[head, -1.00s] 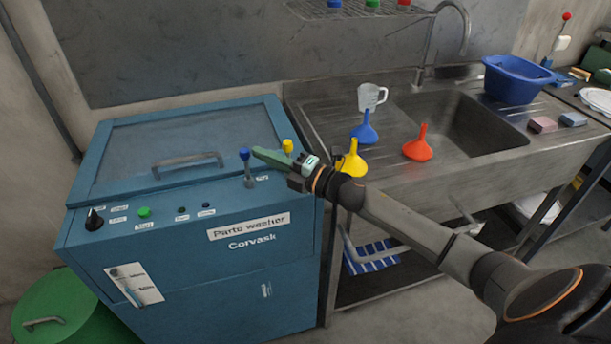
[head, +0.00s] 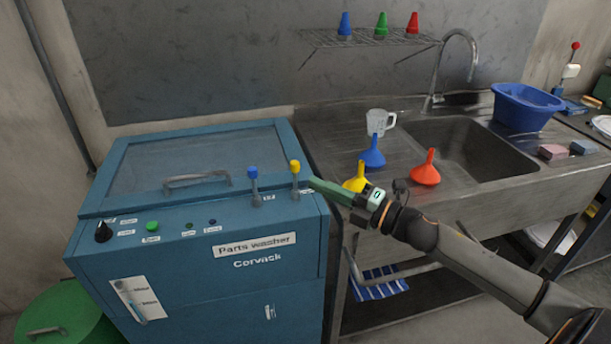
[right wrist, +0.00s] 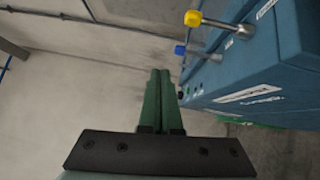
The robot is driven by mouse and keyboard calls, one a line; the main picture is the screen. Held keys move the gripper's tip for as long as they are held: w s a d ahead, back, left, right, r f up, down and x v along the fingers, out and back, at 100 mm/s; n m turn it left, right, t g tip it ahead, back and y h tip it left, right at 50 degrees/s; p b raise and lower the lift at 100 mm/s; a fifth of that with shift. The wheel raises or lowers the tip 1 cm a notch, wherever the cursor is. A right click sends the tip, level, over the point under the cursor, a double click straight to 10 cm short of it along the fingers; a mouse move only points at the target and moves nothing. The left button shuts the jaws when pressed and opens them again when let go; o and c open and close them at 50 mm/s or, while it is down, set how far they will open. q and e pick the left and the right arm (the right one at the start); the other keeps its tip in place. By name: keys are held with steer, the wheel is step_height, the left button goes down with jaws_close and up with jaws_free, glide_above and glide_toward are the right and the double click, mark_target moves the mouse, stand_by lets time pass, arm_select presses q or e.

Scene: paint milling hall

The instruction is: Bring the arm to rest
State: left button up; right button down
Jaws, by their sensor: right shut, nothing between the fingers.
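My right gripper (head: 314,183) comes in from the right in the head view, its green fingers just right of the parts washer's yellow-topped lever. It is shut and empty, and touches nothing that I can see. In the right wrist view the two green fingers (right wrist: 158,78) lie side by side. The blue parts washer (head: 200,240) stands on the left with its lid down. Its blue-topped lever (head: 253,180) and yellow-topped lever (head: 295,175) stand upright; both also show in the right wrist view, beside the fingers. My left gripper is not in view.
A steel sink (head: 335,148) stands right of the washer. Blue (head: 373,155), yellow (head: 357,183) and red (head: 426,172) funnels and a clear jug (head: 380,121) stand on its drainboard, close to my right arm. A blue basin (head: 525,105) stands behind. A green drum (head: 50,310) is at lower left.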

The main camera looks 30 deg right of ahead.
steer(key=s+a+f+m+g+h, duration=0.1)
steer(key=s+a+f+m+h, duration=0.2)
steer(key=f+m, duration=0.5)
steer(key=s+a+f+m+g+h, duration=0.1)
steer(key=s+f+m+h, duration=0.3)
steer(key=f, duration=0.7)
steer(key=s+a+f+m+g, duration=0.2)
steer(key=s+a+f+m, duration=0.2)
steer(key=s+f+m, duration=0.1)
steer(key=s+a+f+m+g+p, duration=0.1)
steer(key=s+a+f+m+g, duration=0.1)
steer(key=s+a+f+m, duration=0.3)
steer(key=s+f, duration=0.2)
steer(key=s, duration=0.2)
steer(key=shift+f+g, duration=0.15)
steer(key=shift+g, duration=0.25)
